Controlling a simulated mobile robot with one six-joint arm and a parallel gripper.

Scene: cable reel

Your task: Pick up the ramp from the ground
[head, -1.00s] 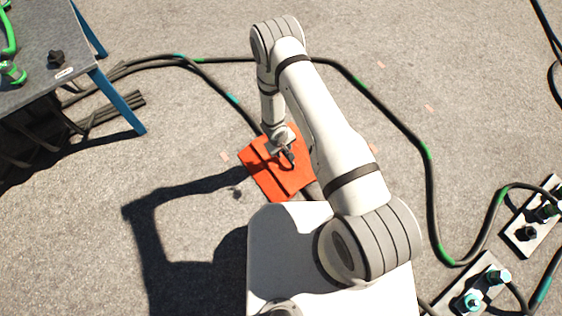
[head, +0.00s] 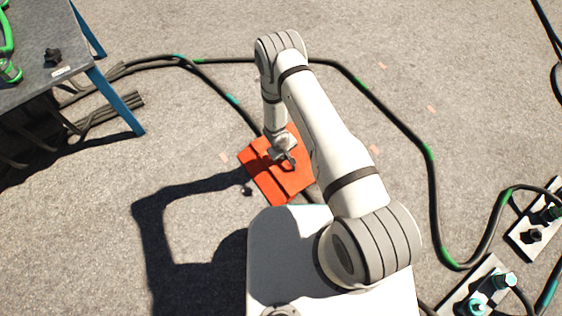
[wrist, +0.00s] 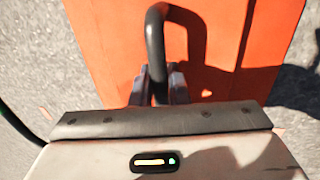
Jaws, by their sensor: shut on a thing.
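The ramp (head: 262,178) is an orange-red slab with ridges, below my arm in the head view. In the wrist view the ramp (wrist: 110,45) fills most of the upper picture. A black looped handle (wrist: 156,30) stands up from it. My gripper (wrist: 160,85) is shut on this handle, with a finger on each side of it. In the head view my gripper (head: 289,160) is over the middle of the ramp, and my arm hides part of the ramp's right side. I cannot tell whether the ramp is clear of the ground.
A black cable (head: 430,190) with green marks loops around the ramp on the asphalt. A table with blue legs (head: 118,103) stands at upper left. Plates with connectors (head: 480,290) lie at lower right.

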